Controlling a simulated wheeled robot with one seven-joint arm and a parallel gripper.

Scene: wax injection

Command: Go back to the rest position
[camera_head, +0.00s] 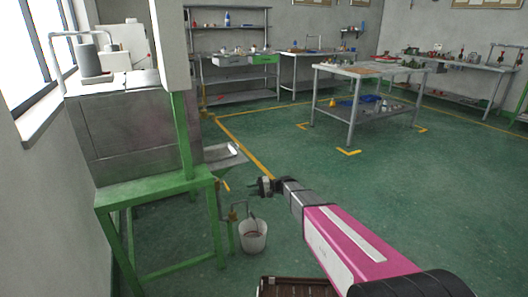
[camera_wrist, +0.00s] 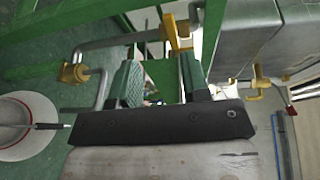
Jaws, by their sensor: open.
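My gripper (camera_head: 264,187) is at the end of my pink and grey arm, stretched out over the open floor to the right of the green machine stand (camera_head: 155,190). In the wrist view its two fingers (camera_wrist: 160,78) stand apart with nothing visible held between them. Behind them are yellow valve fittings (camera_wrist: 178,35), a grey pipe and green frame bars. A white bucket (camera_head: 253,236) is on the floor just below my gripper in the head view. It also shows at the left edge of the wrist view (camera_wrist: 25,140), with a thin rod across it.
A metal machine (camera_head: 125,130) sits on the green stand at left, with a metal tray (camera_head: 225,158) beside it. A brown slatted crate (camera_head: 295,288) is at the bottom edge. A worktable (camera_head: 370,72) and loaded benches stand farther back. The green floor at right is clear.

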